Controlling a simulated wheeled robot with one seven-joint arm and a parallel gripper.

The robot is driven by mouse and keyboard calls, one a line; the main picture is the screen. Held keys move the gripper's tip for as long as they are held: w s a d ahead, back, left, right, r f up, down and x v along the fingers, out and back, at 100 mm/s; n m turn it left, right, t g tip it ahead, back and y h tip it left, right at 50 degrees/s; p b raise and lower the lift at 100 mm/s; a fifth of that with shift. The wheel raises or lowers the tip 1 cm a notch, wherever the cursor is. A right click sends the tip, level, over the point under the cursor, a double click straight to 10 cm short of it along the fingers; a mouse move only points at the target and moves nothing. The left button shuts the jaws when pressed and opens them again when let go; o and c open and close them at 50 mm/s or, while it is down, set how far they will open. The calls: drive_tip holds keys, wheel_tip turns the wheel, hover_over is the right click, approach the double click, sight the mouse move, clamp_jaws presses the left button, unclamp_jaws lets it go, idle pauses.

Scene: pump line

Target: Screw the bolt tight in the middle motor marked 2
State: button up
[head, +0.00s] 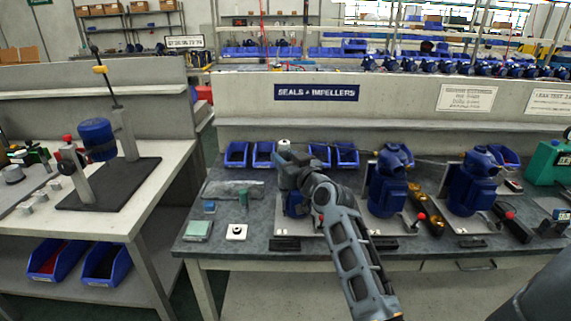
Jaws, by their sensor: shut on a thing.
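The middle motor (388,184), dark blue, stands upright on the bench, just right of my arm. I cannot read a number on it. Another blue motor (294,204) is to the left, mostly hidden behind my arm, and a third blue motor (470,186) stands to the right. My gripper (287,163) is over the left motor's place, to the left of the middle motor. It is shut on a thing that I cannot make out. The fingertips are too small and dark to see clearly. I cannot pick out the bolt.
The grey bench (225,258) holds blue bins (237,154) along the back wall, a white square with a dark centre (236,232) and brass-coloured parts (425,208) between the motors. A red-knobbed tool (510,216) lies by the right motor. A green case (548,166) stands far right.

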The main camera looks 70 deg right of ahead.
wheel_tip(320, 180, up, 19)
drive_tip(key=shift+f, duration=0.15)
idle(1.3)
